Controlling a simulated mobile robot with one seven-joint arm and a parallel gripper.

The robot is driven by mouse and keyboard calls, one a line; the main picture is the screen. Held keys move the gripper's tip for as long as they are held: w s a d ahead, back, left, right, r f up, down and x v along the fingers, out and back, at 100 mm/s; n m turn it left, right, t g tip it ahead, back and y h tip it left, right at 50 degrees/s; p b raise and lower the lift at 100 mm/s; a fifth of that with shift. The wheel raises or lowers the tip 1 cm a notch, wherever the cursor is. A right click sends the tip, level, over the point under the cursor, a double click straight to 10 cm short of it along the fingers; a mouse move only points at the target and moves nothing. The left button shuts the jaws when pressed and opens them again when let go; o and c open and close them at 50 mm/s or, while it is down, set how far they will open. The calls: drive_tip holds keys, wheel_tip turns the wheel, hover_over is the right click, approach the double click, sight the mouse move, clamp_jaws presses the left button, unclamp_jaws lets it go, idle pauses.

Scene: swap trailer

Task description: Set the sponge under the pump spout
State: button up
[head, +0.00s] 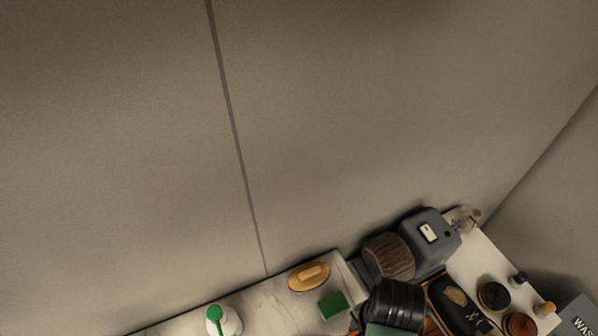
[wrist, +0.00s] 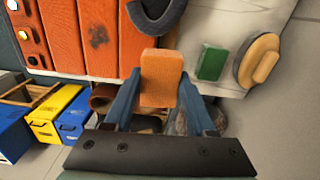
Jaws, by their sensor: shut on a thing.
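My gripper (wrist: 160,88) is shut on an orange block-shaped sponge (wrist: 161,72), with one finger on each side of it. The sponge is held above the edge of the pale worktop in the wrist view. In the head view my arm hides the gripper and the sponge. A white pump bottle with a green pump top (head: 217,318) stands at the bottom left of the head view, well left of my arm. Its lower part is cut off, and the spout's direction is hard to tell. The bottle is out of the wrist view.
A green block (head: 333,305) and an oval wooden brush (head: 309,277) lie on the pale worktop (head: 264,298) between bottle and arm. A grey box (head: 430,238) and round tins (head: 494,296) stand at the right. Yellow (wrist: 74,117) and blue boxes (wrist: 54,99) sit lower left.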

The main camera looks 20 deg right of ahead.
drive_tip(key=w+a+n, duration=0.6)
drive_tip(key=a+n, duration=0.2)
drive_tip(key=a, duration=0.1)
drive_tip(key=w+a+n+b, duration=0.1)
drive_tip(key=w+a+n, duration=0.5)
drive_tip(key=a+n, duration=0.2)
drive_tip(key=shift+a+r, duration=0.3)
drive_tip(key=shift+a, duration=0.25)
